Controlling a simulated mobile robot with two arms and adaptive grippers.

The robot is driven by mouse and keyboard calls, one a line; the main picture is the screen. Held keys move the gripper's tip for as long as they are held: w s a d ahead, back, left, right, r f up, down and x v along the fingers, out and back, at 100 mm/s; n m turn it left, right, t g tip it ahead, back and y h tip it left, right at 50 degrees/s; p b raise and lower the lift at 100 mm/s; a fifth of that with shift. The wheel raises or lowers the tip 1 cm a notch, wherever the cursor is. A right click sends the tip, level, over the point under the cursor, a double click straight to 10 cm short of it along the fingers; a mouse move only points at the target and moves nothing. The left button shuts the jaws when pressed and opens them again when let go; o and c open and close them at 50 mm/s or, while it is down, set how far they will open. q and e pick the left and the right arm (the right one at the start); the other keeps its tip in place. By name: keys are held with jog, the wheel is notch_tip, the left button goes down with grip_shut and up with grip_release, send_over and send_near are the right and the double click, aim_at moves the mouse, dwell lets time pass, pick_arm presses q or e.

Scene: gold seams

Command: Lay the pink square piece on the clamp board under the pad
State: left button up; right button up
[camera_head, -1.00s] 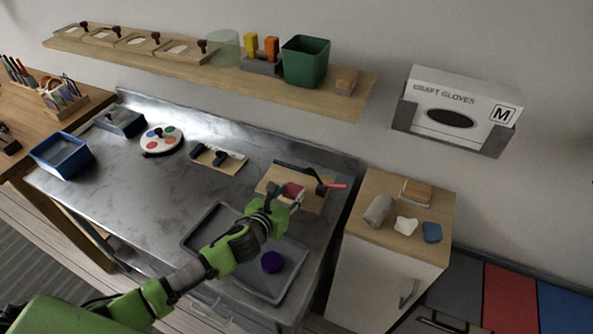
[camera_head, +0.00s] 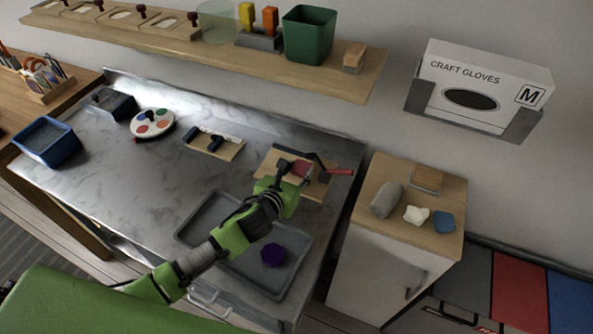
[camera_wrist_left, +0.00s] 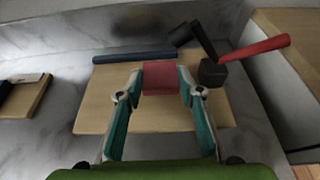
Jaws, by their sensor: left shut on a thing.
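The pink square piece (camera_wrist_left: 161,78) is gripped between the fingertips of my left gripper (camera_wrist_left: 162,85); it also shows in the head view (camera_head: 300,169). The wooden clamp board (camera_wrist_left: 98,100) lies behind and below it, and shows in the head view (camera_head: 325,186). The black pad (camera_wrist_left: 212,73) on the clamp's arm is to the right of the piece, with a red handle (camera_wrist_left: 258,47) reaching right. The piece is over the board and apart from the pad; I cannot tell whether it touches the board. My right gripper is in neither view.
A grey tray (camera_head: 192,226) holding a purple piece (camera_head: 273,255) lies in front of the board. A second small board (camera_head: 230,152) with dark fittings is to the left. A wooden-topped cabinet (camera_head: 395,229) stands to the right.

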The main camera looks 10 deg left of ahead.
pick_arm(q)
jog(key=shift+w+f, duration=0.1)
jog(key=shift+w, duration=0.1)
jog(key=shift+f, duration=0.1)
jog(key=o, duration=1.1)
jog(key=shift+s, duration=0.15)
jog(key=shift+o, duration=0.2)
jog(key=shift+r, duration=0.25)
jog(key=shift+s, duration=0.25)
jog(key=v, duration=1.1)
jog(key=shift+s+a+r, duration=0.1)
jog(key=shift+s+r, duration=0.05)
jog(key=shift+r, duration=0.05)
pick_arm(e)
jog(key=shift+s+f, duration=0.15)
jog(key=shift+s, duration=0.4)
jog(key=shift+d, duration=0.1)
